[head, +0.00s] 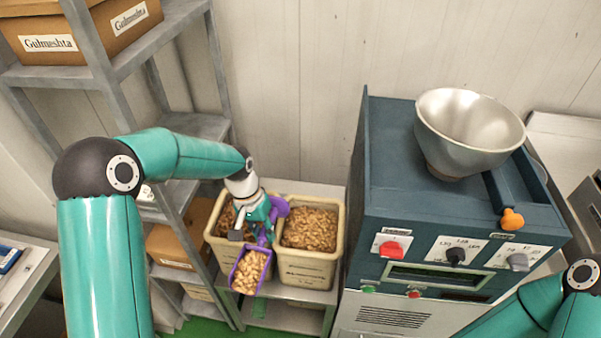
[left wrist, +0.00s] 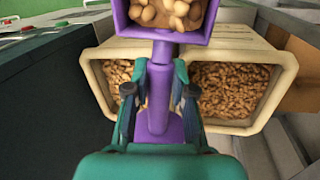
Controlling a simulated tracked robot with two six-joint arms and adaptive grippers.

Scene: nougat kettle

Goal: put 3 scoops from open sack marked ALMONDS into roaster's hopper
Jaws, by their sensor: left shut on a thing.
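My left gripper (head: 257,222) is shut on the handle of a purple scoop (left wrist: 159,120). In the head view the scoop's pan (head: 237,279) is loaded with pale nuts and is held over the front of two cream open containers. The right container (head: 340,235) and the left container (head: 213,228) both hold brown nuts. Small marking shows on the right one, too small to read, so I cannot tell which says ALMONDS. The roaster (head: 385,150) stands to the right, with a silver bowl-shaped hopper (head: 468,118) on top. My right gripper is out of view.
A grey metal shelf (head: 190,125) with cardboard boxes (head: 85,30) stands at the left, close to my left arm. The roaster's front has a red knob (head: 391,249) and other switches. The wall behind is bare.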

